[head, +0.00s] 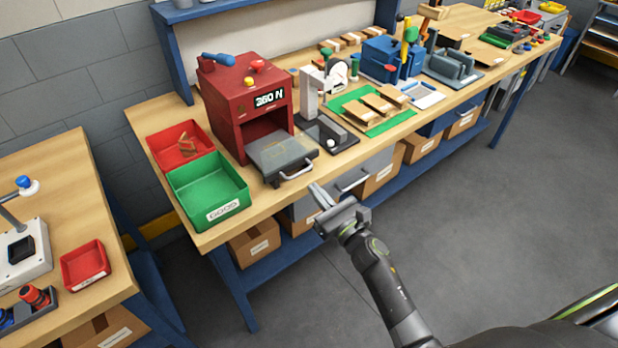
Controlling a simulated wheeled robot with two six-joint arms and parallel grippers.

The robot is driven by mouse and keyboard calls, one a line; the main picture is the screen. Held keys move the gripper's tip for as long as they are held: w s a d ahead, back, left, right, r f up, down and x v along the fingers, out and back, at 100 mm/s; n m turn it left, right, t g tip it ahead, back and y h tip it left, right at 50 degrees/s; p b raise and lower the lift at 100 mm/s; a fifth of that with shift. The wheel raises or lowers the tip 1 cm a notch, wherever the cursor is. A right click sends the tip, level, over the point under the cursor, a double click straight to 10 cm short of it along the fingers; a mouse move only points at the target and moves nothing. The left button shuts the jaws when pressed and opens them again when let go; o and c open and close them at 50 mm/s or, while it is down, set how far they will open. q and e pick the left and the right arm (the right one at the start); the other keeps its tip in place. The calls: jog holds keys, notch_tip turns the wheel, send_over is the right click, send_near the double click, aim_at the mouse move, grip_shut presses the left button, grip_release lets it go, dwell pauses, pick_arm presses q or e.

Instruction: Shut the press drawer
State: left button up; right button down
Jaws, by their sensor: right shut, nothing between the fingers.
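The red press (238,108) stands on the workbench, with a display reading 360 N on its front. Its grey drawer (281,151) is pulled out toward the bench's front edge, with a silver handle (297,171) on its front. My right gripper (320,204) is shut and empty, in front of the bench edge. In the picture it is below and right of the drawer handle, apart from it. My left gripper is not in view.
A green bin (209,187) marked GOOD and a red bin (180,147) stand left of the press. A grey stand (318,108) is close on its right. A grey bench drawer (352,178) sits below the tabletop. Floor in front is clear.

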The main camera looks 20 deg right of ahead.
aim_at(294, 166)
jog(key=x, duration=0.3)
jog(key=shift+w, duration=0.3)
jog(key=b+x, duration=0.1)
jog(key=x, duration=0.2)
jog(key=shift+w+a+f+b, duration=0.2)
jog(key=shift+f+b, duration=0.15)
jog(key=shift+w+a, duration=0.1)
jog(key=shift+w, duration=0.2)
jog(key=shift+r, duration=0.1)
jog(key=shift+s, duration=0.1)
